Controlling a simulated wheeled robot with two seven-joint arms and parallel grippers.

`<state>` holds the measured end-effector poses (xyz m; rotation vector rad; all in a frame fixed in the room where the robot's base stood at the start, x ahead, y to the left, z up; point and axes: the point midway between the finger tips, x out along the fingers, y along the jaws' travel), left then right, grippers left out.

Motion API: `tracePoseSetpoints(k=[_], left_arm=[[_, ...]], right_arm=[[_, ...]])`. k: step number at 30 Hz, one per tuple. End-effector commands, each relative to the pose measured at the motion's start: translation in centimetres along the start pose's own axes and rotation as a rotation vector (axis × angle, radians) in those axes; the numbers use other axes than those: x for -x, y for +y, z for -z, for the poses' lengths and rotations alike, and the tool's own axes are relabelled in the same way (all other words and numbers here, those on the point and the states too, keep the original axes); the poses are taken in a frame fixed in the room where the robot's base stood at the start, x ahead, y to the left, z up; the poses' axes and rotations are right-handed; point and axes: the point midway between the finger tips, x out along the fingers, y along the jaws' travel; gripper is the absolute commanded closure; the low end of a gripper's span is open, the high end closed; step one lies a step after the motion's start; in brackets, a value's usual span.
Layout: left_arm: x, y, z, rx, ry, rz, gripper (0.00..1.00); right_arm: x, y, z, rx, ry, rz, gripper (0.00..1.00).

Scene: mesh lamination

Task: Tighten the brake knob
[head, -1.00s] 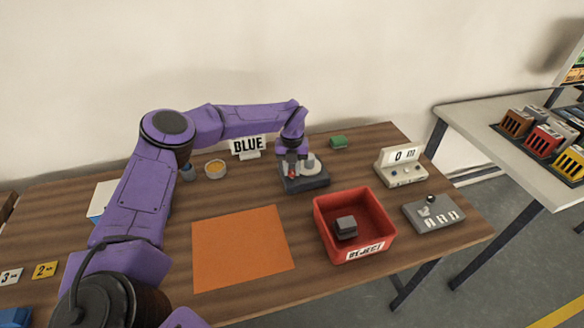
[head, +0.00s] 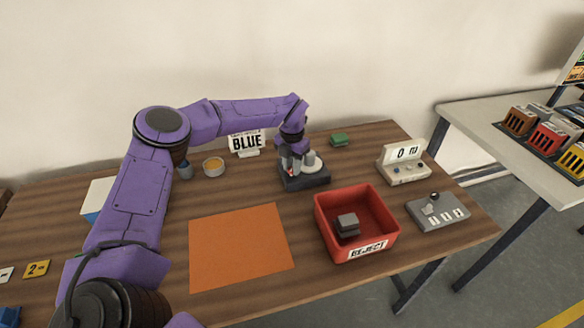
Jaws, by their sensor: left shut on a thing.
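A dark grey device (head: 306,183) with a pale round disc (head: 313,162) on top stands toward the back middle of the table. My left gripper (head: 290,171) points down at the left part of this device and is shut on a small red part there, which looks like the brake knob (head: 291,172). The fingers and wrist hide most of the knob, so its exact position is hard to tell. My right gripper is not in view.
A red REJECT bin (head: 374,238) holding a grey block (head: 347,223) stands in front of the device. An orange mat (head: 240,250) lies front left.

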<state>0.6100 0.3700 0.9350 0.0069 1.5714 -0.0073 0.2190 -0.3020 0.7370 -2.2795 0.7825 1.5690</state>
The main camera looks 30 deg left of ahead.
Motion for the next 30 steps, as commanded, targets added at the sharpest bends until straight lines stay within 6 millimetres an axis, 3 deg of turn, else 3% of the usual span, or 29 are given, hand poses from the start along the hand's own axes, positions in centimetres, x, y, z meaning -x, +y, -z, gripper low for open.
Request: tracePoseSetpoints(k=[30], left_arm=[[0.10,0.04,-0.02,-0.887,0.000,-0.001,1.00]], right_arm=[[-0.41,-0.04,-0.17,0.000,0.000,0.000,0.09]])
